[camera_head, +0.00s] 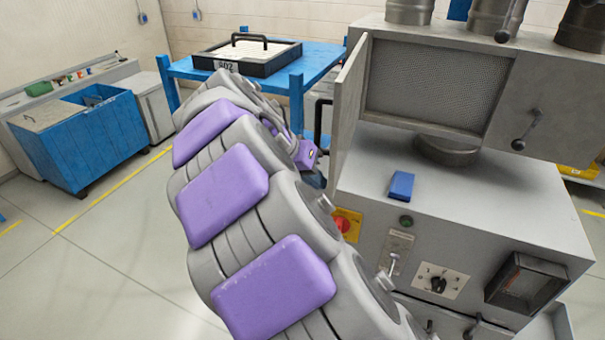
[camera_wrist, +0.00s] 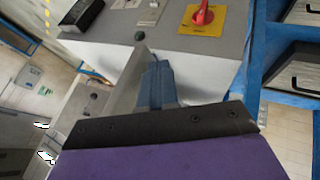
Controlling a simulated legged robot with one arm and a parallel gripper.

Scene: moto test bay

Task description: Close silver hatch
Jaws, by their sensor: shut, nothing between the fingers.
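The silver hatch (camera_head: 350,95) is a flat grey door at the left side of the grey machine's upper box. It stands swung open toward me, and the mesh-backed opening (camera_head: 438,85) is exposed. My gripper is mostly hidden behind my arm in the head view, left of and below the hatch. In the wrist view my gripper (camera_wrist: 157,68) has its blue fingers together, with nothing held. A grey panel (camera_wrist: 125,85), probably the hatch, runs close along the fingers' left side; I cannot tell whether they touch.
The machine body (camera_head: 480,190) carries a blue block (camera_head: 401,185), a red knob (camera_wrist: 203,17) and a rotary switch (camera_head: 438,284). A blue table (camera_head: 315,65) with a black-framed case (camera_head: 247,58) stands behind my arm. A blue bin (camera_head: 90,140) is at left. Floor between is clear.

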